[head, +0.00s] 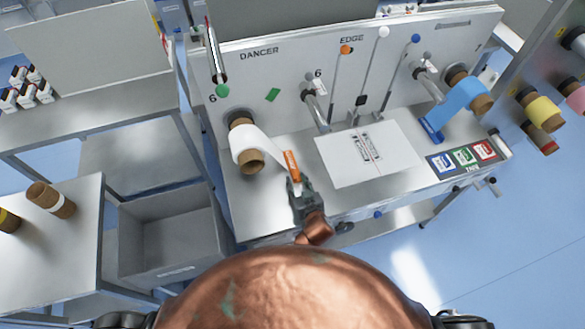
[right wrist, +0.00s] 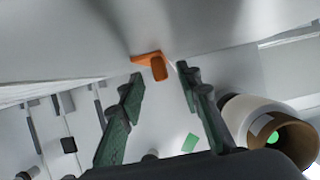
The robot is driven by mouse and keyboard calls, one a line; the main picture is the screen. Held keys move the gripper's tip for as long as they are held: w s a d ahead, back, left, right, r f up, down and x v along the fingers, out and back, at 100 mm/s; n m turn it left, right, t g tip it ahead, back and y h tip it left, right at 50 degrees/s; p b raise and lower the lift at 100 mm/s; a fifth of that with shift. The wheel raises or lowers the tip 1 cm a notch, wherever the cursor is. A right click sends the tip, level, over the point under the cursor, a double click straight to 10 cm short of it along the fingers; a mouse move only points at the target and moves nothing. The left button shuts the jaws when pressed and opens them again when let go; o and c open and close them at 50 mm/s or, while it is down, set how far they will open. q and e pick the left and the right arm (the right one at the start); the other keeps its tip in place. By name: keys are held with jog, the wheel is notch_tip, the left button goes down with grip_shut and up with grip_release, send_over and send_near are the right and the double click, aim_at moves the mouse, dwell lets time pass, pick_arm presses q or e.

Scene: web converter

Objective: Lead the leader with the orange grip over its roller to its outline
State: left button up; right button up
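A white roll (head: 243,143) sits on the left spindle of the machine, and its white leader runs right and down to an orange grip (head: 291,164). My right gripper (head: 298,184) is at the lower end of that grip. In the right wrist view the orange grip (right wrist: 158,68) lies just ahead of and between the tips of my open fingers (right wrist: 160,74); the fingers stand apart from it. A metal roller (head: 319,112) sticks out right of the grip. A white plate (head: 340,168) right of it bears a small red-and-black marking (head: 365,146). My left gripper is not in view.
A blue roll (head: 462,95) with a blue leader and blue grip (head: 432,130) is at the right, near another roller (head: 426,72). Coloured tape pads (head: 463,156) lie at the front right. Levers (head: 361,98) stand on the back panel. A grey bin (head: 170,235) is left.

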jog(key=shift+w+a+f, duration=0.25)
jog(key=shift+w, duration=0.4)
jog(key=shift+w+a+f, duration=0.1)
jog(key=shift+w+f, duration=0.05)
jog(key=shift+w, duration=0.15)
jog(key=shift+w+f, duration=0.1)
jog(key=c, duration=0.6)
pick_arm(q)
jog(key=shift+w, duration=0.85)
pick_arm(e)
grip_shut()
